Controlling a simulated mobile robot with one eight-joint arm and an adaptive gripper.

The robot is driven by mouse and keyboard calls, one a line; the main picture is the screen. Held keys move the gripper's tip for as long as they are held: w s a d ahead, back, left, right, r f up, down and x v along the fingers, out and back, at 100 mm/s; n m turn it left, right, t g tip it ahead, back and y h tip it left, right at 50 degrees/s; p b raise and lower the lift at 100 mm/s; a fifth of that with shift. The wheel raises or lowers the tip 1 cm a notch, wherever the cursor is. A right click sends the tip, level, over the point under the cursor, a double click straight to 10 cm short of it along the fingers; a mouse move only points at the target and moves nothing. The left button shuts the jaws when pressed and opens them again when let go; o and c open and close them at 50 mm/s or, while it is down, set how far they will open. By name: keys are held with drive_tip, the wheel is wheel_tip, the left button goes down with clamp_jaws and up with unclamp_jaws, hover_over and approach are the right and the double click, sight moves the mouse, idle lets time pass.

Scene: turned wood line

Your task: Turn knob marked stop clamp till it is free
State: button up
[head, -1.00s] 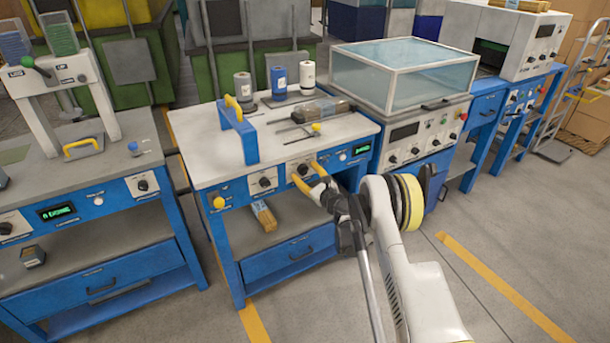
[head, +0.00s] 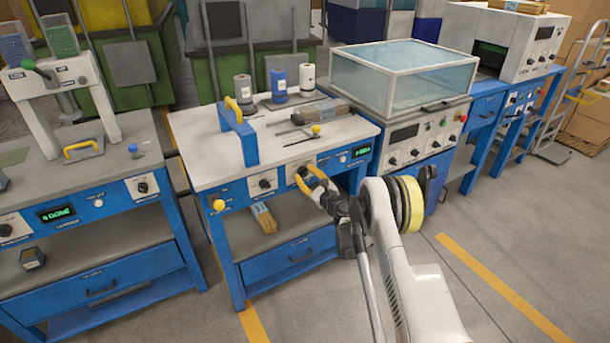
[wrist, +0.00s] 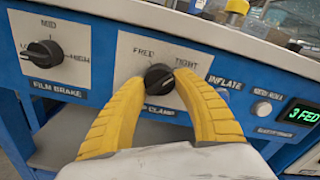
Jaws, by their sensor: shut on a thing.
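The clamp knob (wrist: 159,77) is a round black knob on a white plate in the wrist view. The plate reads FREE at upper left and TIGHT at upper right; the label below is partly hidden, with CLAMP showing. Which way the pointer faces is hard to tell. My gripper (wrist: 162,80) has its two yellow fingers on either side of the knob, shut on it. In the head view, my gripper (head: 309,178) reaches the front panel of the middle blue bench (head: 215,172), and the knob (head: 302,170) shows small at the fingertips.
The film brake knob (wrist: 42,52) sits left of the clamp plate. An INFLATE label (wrist: 225,83), a white button (wrist: 262,108) and a green display (wrist: 300,114) are at right. A yellow knob (head: 219,204) is at the panel's left end. Open floor (head: 480,240) lies right of the bench.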

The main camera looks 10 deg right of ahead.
drive_tip(key=n, duration=0.8)
drive_tip(key=shift+d+r+n, duration=0.1)
drive_tip(key=shift+n, duration=0.3)
drive_tip(key=n, duration=0.4)
drive_tip(key=shift+r, duration=0.1)
drive_tip(key=shift+n, duration=1.9)
drive_tip(key=o, duration=1.2)
